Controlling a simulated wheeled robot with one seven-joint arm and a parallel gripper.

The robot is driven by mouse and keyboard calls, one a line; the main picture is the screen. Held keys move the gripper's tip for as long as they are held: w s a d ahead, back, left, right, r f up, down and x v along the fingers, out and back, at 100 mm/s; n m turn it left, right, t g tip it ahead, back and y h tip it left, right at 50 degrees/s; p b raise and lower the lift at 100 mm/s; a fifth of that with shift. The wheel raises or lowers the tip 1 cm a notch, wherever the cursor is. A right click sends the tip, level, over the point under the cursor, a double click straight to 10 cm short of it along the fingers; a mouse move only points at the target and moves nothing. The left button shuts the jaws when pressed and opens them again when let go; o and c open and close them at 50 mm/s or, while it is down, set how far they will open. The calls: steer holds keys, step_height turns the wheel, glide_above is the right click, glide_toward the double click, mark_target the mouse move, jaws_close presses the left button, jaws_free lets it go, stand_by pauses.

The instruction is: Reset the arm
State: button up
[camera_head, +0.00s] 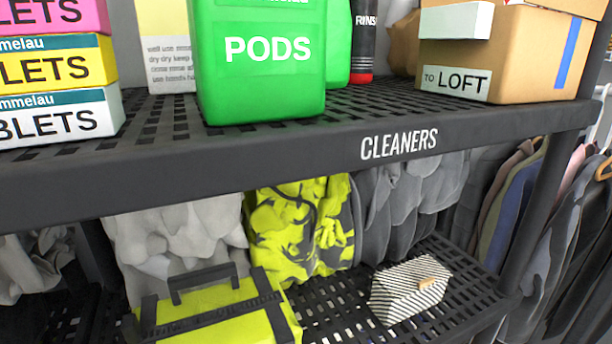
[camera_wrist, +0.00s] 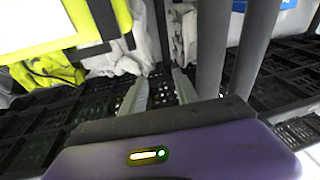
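My gripper (camera_wrist: 160,80) shows in the wrist view, with its purple body across the bottom and two grey fingers pointing away. The fingers are apart and I see nothing held between them. Dark slatted shelving lies beyond the fingertips. No part of my arm or gripper shows in the head view.
The head view shows a dark shelf marked CLEANERS (camera_head: 399,144) with a green PODS container (camera_head: 262,90), stacked tablet boxes (camera_head: 60,113) and a LOFT carton (camera_head: 510,60). Below are a yellow-green case (camera_head: 215,315) and a striped box (camera_head: 405,290). Grey posts (camera_wrist: 250,45) stand right of my gripper.

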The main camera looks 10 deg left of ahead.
steer(key=d+f+m+t+h, duration=0.1)
steer(key=d+f+h, duration=0.1)
steer(key=d+f, duration=0.8)
steer(key=d+f+m+t+h, duration=0.15)
steer(key=d+f, duration=0.25)
steer(key=d, duration=1.1)
steer(key=s+d+f+m+g+h, duration=0.1)
steer(key=s+d+f+m+h, duration=0.2)
steer(key=d, duration=0.6)
steer(key=s+d+f+m+g+h, duration=0.1)
steer(key=s+d+f+m+h, duration=0.3)
steer(key=s+d+h, duration=0.3)
steer(key=s+d+f, duration=0.1)
steer(key=s+d, duration=0.2)
steer(key=shift+d+f, duration=0.2)
steer(key=shift+d, duration=0.1)
stand_by(3.3)
